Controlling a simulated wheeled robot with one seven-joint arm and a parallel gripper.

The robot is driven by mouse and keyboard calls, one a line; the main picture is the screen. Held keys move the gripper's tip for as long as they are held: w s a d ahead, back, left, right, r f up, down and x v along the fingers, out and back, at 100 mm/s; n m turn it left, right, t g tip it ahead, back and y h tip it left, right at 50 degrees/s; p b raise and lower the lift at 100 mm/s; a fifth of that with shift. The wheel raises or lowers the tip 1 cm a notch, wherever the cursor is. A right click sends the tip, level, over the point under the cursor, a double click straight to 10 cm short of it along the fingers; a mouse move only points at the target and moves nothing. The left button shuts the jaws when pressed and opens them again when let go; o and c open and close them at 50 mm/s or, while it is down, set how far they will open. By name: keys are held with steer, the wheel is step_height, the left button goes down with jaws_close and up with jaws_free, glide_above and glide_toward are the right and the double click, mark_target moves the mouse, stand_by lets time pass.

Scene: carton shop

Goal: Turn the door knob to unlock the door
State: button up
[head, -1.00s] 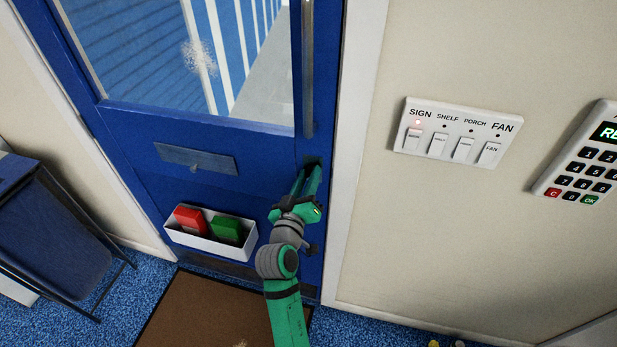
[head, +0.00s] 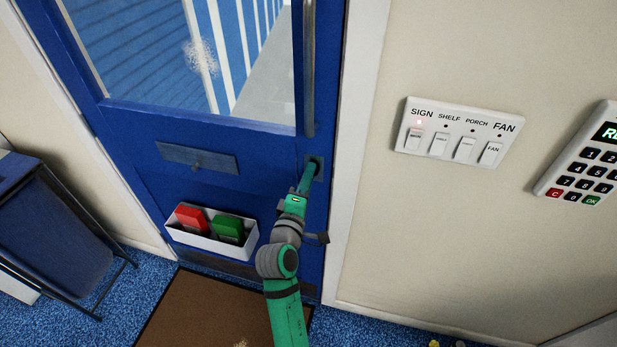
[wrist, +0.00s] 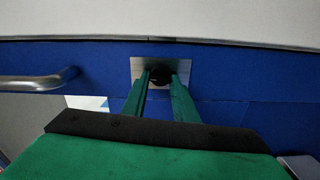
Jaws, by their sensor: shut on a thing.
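The blue door (head: 270,185) stands ahead with a glass pane in its upper part. The door knob (wrist: 160,75) is small and dark, on a metal plate (wrist: 143,68) near the door's edge; the plate also shows in the head view (head: 319,166). My gripper (head: 311,168) reaches to this plate from below. In the wrist view my gripper's green fingers (wrist: 160,82) are on both sides of the knob and shut on it. In the head view the fingers hide the knob.
A long metal pull handle (head: 308,70) runs up the door above the plate. A white tray (head: 208,243) with red and green blocks hangs low on the door. A switch panel (head: 457,133) and keypad (head: 583,160) are on the right wall.

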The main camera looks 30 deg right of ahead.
steer(key=shift+n, duration=0.6)
steer(key=shift+f, duration=0.1)
steer(key=o, duration=1)
steer(key=v, duration=1.1)
steer(key=shift+w, duration=0.1)
